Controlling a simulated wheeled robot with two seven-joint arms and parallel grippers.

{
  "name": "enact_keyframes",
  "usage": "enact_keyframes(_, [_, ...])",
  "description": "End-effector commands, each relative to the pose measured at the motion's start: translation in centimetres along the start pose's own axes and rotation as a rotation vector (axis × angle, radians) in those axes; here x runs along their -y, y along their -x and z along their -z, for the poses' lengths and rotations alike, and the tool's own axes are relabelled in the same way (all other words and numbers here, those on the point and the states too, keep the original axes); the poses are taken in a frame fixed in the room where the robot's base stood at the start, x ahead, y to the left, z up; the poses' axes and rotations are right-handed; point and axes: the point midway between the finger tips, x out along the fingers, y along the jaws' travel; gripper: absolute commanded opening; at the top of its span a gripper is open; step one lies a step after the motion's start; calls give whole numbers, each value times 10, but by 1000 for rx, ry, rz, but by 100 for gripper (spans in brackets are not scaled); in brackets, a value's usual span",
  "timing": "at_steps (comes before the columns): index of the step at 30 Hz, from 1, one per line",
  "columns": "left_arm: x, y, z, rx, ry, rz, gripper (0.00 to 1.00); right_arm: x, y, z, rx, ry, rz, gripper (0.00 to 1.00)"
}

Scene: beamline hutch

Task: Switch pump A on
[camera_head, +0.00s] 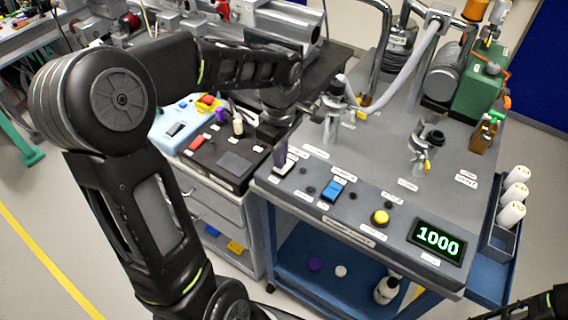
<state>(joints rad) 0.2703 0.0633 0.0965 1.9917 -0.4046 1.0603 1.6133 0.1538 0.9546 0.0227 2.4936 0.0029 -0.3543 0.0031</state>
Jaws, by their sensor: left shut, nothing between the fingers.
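The pump cart (300,210) has a sloped front control panel. A light-coloured switch (284,168) sits at the panel's left end, partly hidden by my left gripper (280,156). That gripper is shut and empty, pointing down with its tips at or just above this switch; I cannot tell whether they touch it. A blue rocker switch (333,190) is to its right, then a yellow knob (380,217). A green display (437,240) reads 1000. The panel labels are too small to read, so I cannot tell which switch is pump A's.
A grey hose (408,68), metal pipes and a green pump (478,92) stand at the cart's back. White bottles (511,215) sit in a side rack at the right. A drawer cabinet (222,208) with tools adjoins on the left. A valve (427,150) rises from the cart top.

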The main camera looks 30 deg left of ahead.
Motion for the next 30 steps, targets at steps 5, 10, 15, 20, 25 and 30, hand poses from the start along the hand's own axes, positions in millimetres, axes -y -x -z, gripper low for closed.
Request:
enact_keyframes(5, [0, -4, 0, 0, 0, 0, 0, -1, -3, 0, 0, 0, 0, 0])
enact_keyframes(10, [0, -6, 0, 0, 0, 0, 0, -2, -5, 0, 0, 0, 0, 0])
enact_keyframes(15, [0, -9, 0, 0, 0, 0, 0, -2, -7, 0, 0, 0, 0, 0])
enact_keyframes(20, [0, -11, 0, 0, 0, 0, 0, -3, -9, 0, 0, 0, 0, 0])
enact_keyframes(25, [0, -14, 0, 0, 0, 0, 0, -4, -10, 0, 0, 0, 0, 0])
enact_keyframes(30, [0, -13, 0, 0, 0, 0, 0, -4, -10, 0, 0, 0, 0, 0])
